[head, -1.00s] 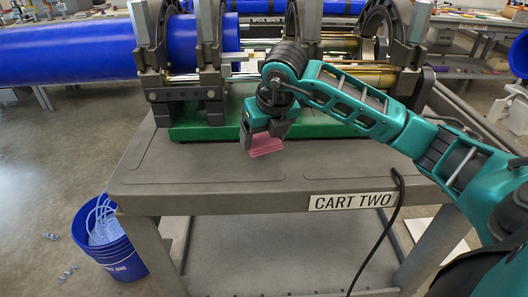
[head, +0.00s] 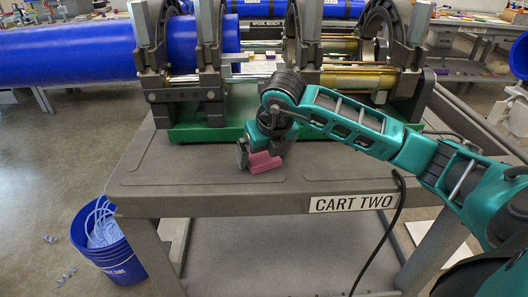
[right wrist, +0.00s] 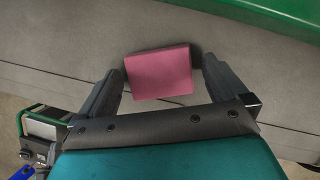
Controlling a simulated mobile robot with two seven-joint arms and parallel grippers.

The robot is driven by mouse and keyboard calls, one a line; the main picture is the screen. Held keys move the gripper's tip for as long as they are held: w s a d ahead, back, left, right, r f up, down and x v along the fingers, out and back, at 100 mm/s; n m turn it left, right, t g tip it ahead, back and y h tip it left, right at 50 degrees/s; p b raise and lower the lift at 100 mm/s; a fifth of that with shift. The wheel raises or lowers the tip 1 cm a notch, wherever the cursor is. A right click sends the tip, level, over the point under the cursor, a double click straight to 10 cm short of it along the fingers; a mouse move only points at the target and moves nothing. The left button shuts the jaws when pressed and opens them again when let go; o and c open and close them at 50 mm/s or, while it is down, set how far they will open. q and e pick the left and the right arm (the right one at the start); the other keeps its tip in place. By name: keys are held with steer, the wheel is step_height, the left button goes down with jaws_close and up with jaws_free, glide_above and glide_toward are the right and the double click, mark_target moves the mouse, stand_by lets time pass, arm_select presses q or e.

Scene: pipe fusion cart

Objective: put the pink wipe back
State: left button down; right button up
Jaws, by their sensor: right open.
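The pink wipe (head: 264,162) is a small folded block on the grey top of the cart labelled CART TWO, just in front of the green base. It also shows in the right wrist view (right wrist: 159,73), between and slightly beyond the fingertips. My right gripper (head: 262,158) is over the wipe, its jaws open. In the right wrist view the right gripper's fingers (right wrist: 165,85) stand on either side of the wipe, with a gap visible on each side. My left gripper is not in view.
The fusion machine's green base (head: 200,131) and clamps stand behind the wipe, holding a blue pipe (head: 70,52). A black cable (head: 384,232) hangs over the cart's front edge. A blue bucket (head: 120,262) stands on the floor at left. The cart top (head: 170,180) is clear at front left.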

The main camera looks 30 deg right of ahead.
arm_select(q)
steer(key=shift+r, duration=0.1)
arm_select(e)
steer(key=shift+r, duration=0.1)
steer(key=shift+r, duration=0.25)
arm_select(q)
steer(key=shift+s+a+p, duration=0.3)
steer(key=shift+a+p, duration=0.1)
steer(key=shift+p, duration=0.5)
arm_select(e)
steer(key=v, duration=1.1)
steer(key=shift+s+r, duration=0.15)
steer(key=shift+r, duration=0.15)
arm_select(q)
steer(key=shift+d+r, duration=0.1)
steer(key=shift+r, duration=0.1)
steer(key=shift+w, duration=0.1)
